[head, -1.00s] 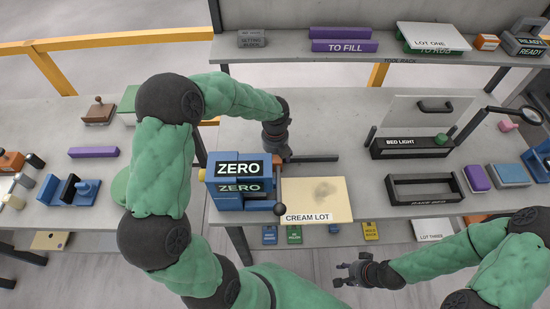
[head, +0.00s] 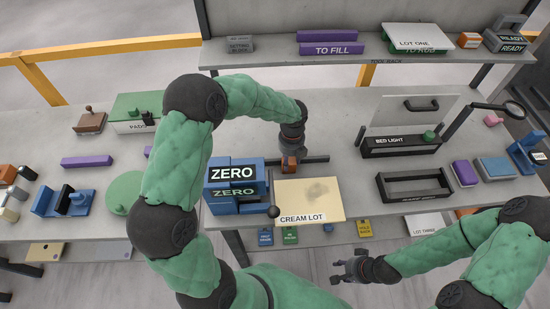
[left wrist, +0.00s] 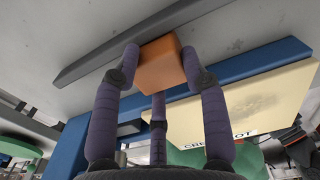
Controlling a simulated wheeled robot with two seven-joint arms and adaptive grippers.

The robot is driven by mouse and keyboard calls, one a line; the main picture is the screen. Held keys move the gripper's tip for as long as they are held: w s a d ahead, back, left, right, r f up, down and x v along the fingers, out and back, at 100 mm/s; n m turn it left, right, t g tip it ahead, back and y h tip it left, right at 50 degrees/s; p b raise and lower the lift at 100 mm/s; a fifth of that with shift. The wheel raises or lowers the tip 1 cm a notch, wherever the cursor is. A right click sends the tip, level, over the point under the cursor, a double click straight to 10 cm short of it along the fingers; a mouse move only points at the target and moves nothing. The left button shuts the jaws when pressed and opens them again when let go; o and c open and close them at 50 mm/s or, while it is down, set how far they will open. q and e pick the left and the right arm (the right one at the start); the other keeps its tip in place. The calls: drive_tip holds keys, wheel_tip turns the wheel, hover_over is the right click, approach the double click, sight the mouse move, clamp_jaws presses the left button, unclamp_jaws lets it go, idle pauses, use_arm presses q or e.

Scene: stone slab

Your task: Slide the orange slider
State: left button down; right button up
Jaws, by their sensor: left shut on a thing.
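The orange slider (head: 290,164) is a small block on a dark rail (head: 315,159) behind the cream board. My left gripper (head: 291,152) reaches down from above and is shut on it. In the left wrist view the orange slider (left wrist: 162,64) sits between the purple fingers of my left gripper (left wrist: 160,72), beside the dark bar (left wrist: 120,45). The rail's left part is hidden behind the blue ZERO block (head: 232,174). My right gripper (head: 352,266) hangs in front of the bench, its fingers apart and empty.
The cream board (head: 308,200) marked CREAM LOT lies in front of the rail. A dark ball knob (head: 273,212) stands at its left front. A black open frame (head: 412,188) and the BED LIGHT unit (head: 400,146) stand to the right. The slab right of the rail's end is clear.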

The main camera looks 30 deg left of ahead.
sight(295, 160)
use_arm(q)
drive_tip(key=shift+w+d, duration=0.5)
drive_tip(key=shift+d, duration=0.3)
drive_tip(key=c, duration=0.6)
unclamp_jaws()
drive_tip(key=shift+o, duration=0.2)
wheel_tip(295, 160, up, 12)
